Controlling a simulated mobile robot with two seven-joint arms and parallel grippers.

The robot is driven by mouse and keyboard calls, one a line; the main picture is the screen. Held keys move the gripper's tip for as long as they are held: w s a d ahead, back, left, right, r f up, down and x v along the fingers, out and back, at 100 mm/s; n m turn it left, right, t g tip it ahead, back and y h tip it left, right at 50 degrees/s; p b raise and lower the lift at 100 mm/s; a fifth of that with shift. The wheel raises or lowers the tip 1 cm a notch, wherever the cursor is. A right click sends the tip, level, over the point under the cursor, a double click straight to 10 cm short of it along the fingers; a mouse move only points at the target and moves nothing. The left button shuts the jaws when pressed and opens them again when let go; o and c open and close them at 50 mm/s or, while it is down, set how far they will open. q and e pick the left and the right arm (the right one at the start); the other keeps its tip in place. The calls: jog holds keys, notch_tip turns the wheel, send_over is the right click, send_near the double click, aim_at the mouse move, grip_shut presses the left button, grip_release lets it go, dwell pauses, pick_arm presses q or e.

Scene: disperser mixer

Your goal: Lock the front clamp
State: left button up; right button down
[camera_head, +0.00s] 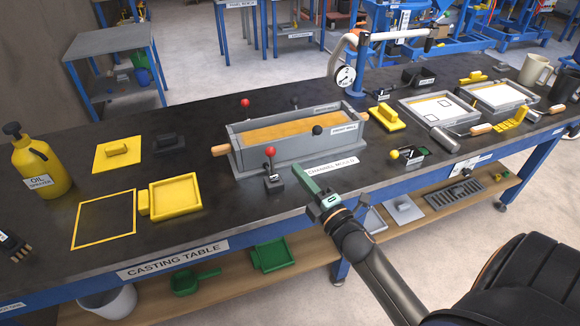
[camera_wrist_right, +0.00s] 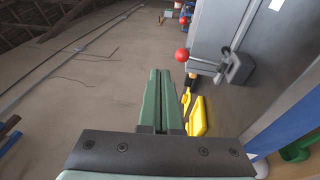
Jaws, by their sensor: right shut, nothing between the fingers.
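The front clamp (camera_head: 274,182) stands on the table at the near side of the grey channel mould (camera_head: 290,152). Its lever is upright, with a red ball knob (camera_head: 270,151) on top. The clamp also shows in the right wrist view, with its red knob (camera_wrist_right: 182,55) beyond and right of the fingertips. My right gripper (camera_head: 311,174), with green fingers, is just right of the clamp, near the "channel mould" label. Its fingers (camera_wrist_right: 159,72) are shut together and empty, not touching the clamp.
A rear clamp's red knob (camera_head: 245,103) rises behind the mould. A black knob (camera_head: 317,130) is on the mould's front. A yellow-knobbed device (camera_head: 407,156) stands right of my gripper. A yellow tray (camera_head: 175,196) lies to the left. The table's front strip is clear between them.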

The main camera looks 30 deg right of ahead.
jog(key=shift+s+a+r, duration=0.1)
jog(key=shift+s+r, duration=0.15)
jog(key=shift+s, duration=0.85)
jog(key=shift+s+r, duration=0.25)
jog(key=shift+s, duration=0.8)
jog(key=shift+f, duration=0.1)
jog(key=s+a+f+m+g+y, duration=0.1)
jog(key=s+a+f+m+g, duration=0.2)
jog(key=s+a+f+m, duration=0.2)
jog(key=s+a+f+m+g+y, duration=0.1)
jog(key=s+a+f+m+g, duration=0.2)
jog(key=f, duration=0.7)
jog(key=s+a+f+m+g+y, duration=0.1)
jog(key=s+a+f+m+g, duration=0.3)
jog(key=s+a+f+m, duration=0.3)
jog(key=shift+s+a+f+m, duration=0.2)
jog(key=shift+a+f+m, duration=0.1)
jog(key=shift+a+f, duration=0.3)
